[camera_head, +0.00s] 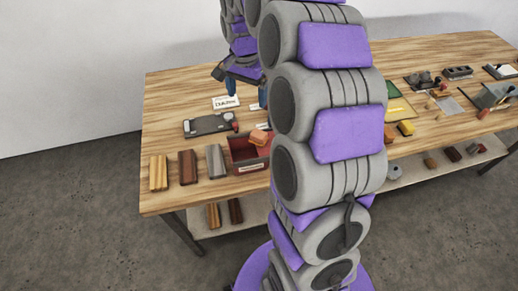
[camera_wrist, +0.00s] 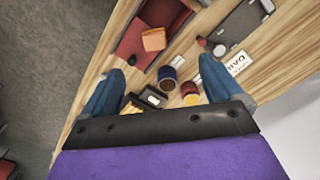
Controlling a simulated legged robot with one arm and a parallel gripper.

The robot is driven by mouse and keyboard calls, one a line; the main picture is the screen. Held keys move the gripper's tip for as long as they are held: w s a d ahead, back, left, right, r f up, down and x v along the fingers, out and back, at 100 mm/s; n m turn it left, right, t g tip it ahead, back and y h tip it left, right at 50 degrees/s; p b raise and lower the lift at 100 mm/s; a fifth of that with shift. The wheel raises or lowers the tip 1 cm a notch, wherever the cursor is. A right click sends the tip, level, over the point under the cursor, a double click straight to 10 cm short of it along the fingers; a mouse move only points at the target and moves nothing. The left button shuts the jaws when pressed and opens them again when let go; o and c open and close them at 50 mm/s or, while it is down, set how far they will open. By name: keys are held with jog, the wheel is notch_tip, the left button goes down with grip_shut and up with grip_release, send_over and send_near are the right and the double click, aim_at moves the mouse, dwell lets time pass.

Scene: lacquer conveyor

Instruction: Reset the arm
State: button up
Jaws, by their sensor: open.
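My gripper (camera_head: 247,92) is above the left part of the wooden workbench (camera_head: 175,100), behind my raised arm in the head view. In the wrist view my gripper (camera_wrist: 162,68) has its two blue fingers spread wide, with nothing held between them. Below the fingers are a small dark blue and red jar (camera_wrist: 168,76) and a jar with a yellow top (camera_wrist: 190,92). A dark red open box (camera_wrist: 135,48) lies beyond the fingers, with an orange block (camera_wrist: 153,39) at it. My arm hides the middle of the bench in the head view.
A dark flat plate (camera_head: 206,125) and a white card (camera_head: 226,102) lie near the box. Several small parts and a yellow block (camera_head: 406,128) are on the right half. The bench's far left corner is bare.

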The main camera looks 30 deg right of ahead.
jog(key=s+a+r+n+g, duration=0.1)
jog(key=s+a+n, duration=0.3)
jog(key=s+a, duration=0.4)
jog(key=s+a+r+n, duration=0.1)
jog(key=s+a+n, duration=0.3)
jog(key=s, duration=0.6)
jog(key=s+f+n, duration=0.3)
jog(key=s+f, duration=0.1)
jog(key=s, duration=1)
jog(key=shift+s+a+n+g, duration=0.2)
jog(key=shift+a+n+g, duration=0.1)
jog(key=shift+g, duration=0.1)
